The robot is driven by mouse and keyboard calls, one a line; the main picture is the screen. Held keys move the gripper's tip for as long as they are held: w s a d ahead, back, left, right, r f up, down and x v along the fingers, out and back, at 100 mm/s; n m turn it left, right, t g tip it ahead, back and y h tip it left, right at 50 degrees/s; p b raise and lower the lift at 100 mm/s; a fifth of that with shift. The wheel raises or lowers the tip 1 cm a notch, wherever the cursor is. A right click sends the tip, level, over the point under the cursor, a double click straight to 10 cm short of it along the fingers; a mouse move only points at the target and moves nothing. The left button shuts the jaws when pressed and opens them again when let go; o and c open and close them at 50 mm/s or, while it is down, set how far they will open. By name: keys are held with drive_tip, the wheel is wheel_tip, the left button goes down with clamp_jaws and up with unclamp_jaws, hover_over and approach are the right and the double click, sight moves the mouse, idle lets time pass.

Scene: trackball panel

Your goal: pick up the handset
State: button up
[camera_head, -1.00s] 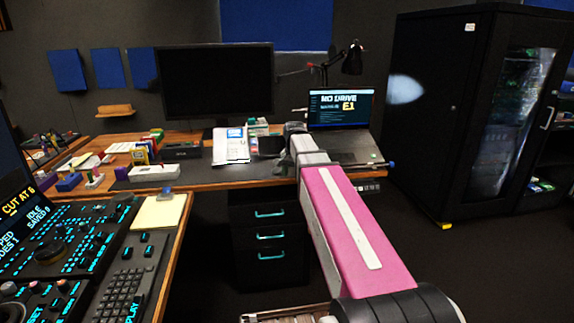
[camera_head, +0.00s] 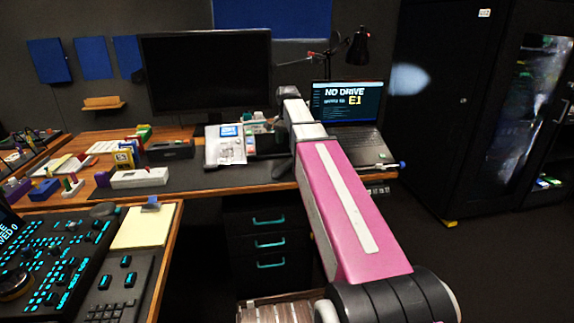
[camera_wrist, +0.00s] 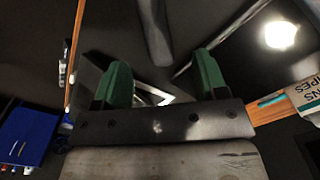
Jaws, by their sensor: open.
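A white desk phone (camera_head: 225,146) with a small blue screen stands on the desk, left of my arm in the head view. I cannot make out its handset as a separate piece. My gripper's two green fingers (camera_wrist: 164,80) are apart in the wrist view, with nothing held between them. A dark bar (camera_wrist: 156,32) lies beyond the fingers; I cannot tell what it is. In the head view my arm reaches over the desk edge and the fingers are hidden.
A large dark monitor (camera_head: 206,72) stands behind the phone. A laptop (camera_head: 348,108) and black lamp (camera_head: 358,48) are to the right. Boxes and blocks (camera_head: 122,160) crowd the desk's left. A control console (camera_head: 50,250) is at near left, a dark cabinet (camera_head: 440,100) at right.

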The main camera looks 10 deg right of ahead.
sight(288, 162)
wheel_tip(288, 162, down, 5)
drive_tip(key=shift+r, duration=0.1)
drive_tip(key=shift+s+f, duration=0.2)
drive_tip(key=shift+f, duration=0.7)
drive_tip(key=shift+s+f, duration=0.15)
drive_tip(key=shift+f, duration=0.75)
drive_tip(key=shift+s+f, duration=0.2)
drive_tip(key=shift+f, duration=0.7)
drive_tip(key=c, duration=1.2)
drive_tip(key=shift+o, duration=0.2)
drive_tip(key=shift+r, duration=0.1)
